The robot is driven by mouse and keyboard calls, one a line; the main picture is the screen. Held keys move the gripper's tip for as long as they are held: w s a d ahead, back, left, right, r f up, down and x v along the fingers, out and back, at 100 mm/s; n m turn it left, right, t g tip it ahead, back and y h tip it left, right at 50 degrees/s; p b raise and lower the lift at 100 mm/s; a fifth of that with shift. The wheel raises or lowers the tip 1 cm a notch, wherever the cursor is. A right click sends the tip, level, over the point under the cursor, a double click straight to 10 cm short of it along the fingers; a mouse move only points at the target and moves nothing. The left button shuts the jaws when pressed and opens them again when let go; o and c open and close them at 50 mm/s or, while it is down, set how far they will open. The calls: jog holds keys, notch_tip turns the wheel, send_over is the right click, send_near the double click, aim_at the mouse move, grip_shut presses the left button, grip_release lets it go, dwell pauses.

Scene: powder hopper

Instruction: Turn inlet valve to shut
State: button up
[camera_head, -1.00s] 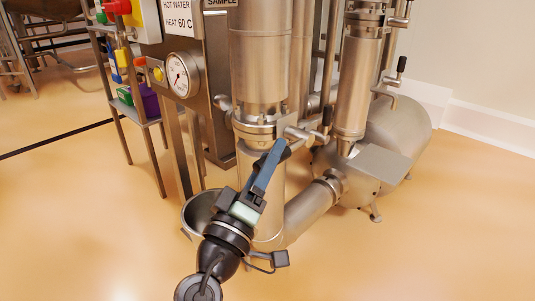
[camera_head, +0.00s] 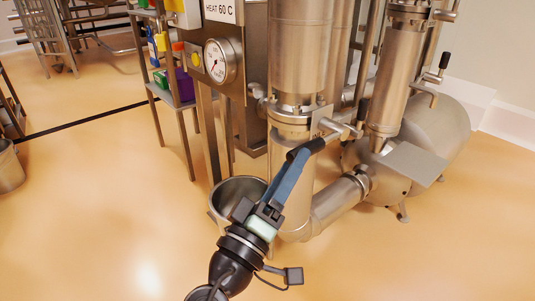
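A steel valve with a black-tipped lever (camera_head: 362,108) sits at the right of this joint, just up and right of the fingertips. I cannot tell whether the fingertips touch it or its stem. Another black-tipped lever (camera_head: 444,62) is on the pipework further right. No label shows which valve is the inlet valve. The fingers are seen from behind, so their gap is hidden.
An open steel bucket (camera_head: 222,207) stands behind my gripper at the column's foot. A wide pipe (camera_head: 335,208) runs right to a round steel tank (camera_head: 440,135). A gauge (camera_head: 220,61) and a shelf with containers (camera_head: 178,101) are at the left.

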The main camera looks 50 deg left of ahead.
jog(key=v, duration=0.9)
jog(key=shift+w, duration=0.1)
dwell(0.4)
jog(key=w+d+r+m+t+h+p, duration=0.1)
jog(key=w+d+r+m+h+p, duration=0.2)
jog(key=d+r+p, duration=0.75)
jog(key=w+d+r+m+t+h+p, duration=0.1)
jog(key=w+d+r+m+h+p, duration=0.35)
jog(key=r, duration=1.35)
jog(key=w+d+r+m+t+p, duration=0.1)
jog(key=d+r+m+p, duration=0.4)
jog(key=r, duration=0.9)
jog(key=s+d+r+m+t+y+p, duration=0.1)
jog(key=s+d+r+t+p, duration=0.15)
jog(key=r, duration=0.65)
jog(key=s+d+r+m+t+y+p, duration=0.1)
jog(key=s+d+r+p, duration=0.2)
jog(key=r, duration=0.6)
notch_tip(320, 180, up, 36)
jog(key=p, duration=3.6)
jog(key=shift+w+p, duration=0.25)
jog(key=shift+p, duration=0.15)
jog(key=shift+a+f+n+g, duration=0.15)
jog(key=shift+n+g, duration=0.1)
